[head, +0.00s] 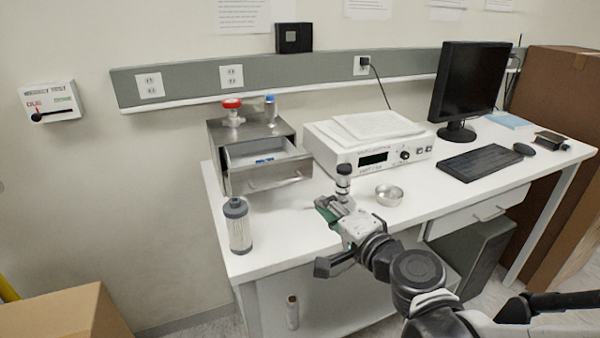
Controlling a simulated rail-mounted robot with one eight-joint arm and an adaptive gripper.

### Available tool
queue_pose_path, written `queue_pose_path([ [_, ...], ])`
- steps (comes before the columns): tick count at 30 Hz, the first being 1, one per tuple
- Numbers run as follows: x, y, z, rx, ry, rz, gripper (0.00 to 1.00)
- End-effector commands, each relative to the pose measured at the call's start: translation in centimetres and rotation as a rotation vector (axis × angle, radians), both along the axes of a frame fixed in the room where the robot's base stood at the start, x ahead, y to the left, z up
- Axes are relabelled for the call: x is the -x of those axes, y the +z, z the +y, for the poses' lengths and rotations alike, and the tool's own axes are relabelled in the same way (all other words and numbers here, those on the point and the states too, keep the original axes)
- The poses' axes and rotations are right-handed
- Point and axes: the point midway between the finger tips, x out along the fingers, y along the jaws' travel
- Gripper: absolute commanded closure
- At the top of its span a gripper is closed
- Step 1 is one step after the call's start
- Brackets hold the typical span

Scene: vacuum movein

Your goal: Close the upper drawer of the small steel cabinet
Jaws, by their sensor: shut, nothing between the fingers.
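The small steel cabinet (217,150) stands at the left end of the white bench. Its upper drawer (279,177) is pulled out toward the front right, with a small blue item (264,161) inside. The lower part of the cabinet is mostly hidden behind the drawer. My gripper (328,208) is shut and empty, over the front of the bench, to the right of and below the drawer front in the picture. It appears apart from the drawer. My arm reaches in from the lower right.
A grey-capped filter canister (238,226) stands at the bench's left front. A white instrument (365,153) is right of the drawer. A metal dish (389,195) sits right of my gripper.

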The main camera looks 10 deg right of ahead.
Motion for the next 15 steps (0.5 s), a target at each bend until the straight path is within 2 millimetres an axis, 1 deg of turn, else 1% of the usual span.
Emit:
queue_pose_path([
  [1,-0.3,-0.8,-0.5,-0.061,-0.025,-0.006,1.00],
  [6,-0.7,-1.4,-1.8,-0.209,-0.088,-0.016,1.00],
  [11,-1.2,-1.5,-2.0,-0.246,-0.103,-0.017,1.00],
  [15,-2.7,-1.5,-1.6,-0.245,-0.102,-0.017,1.00],
])
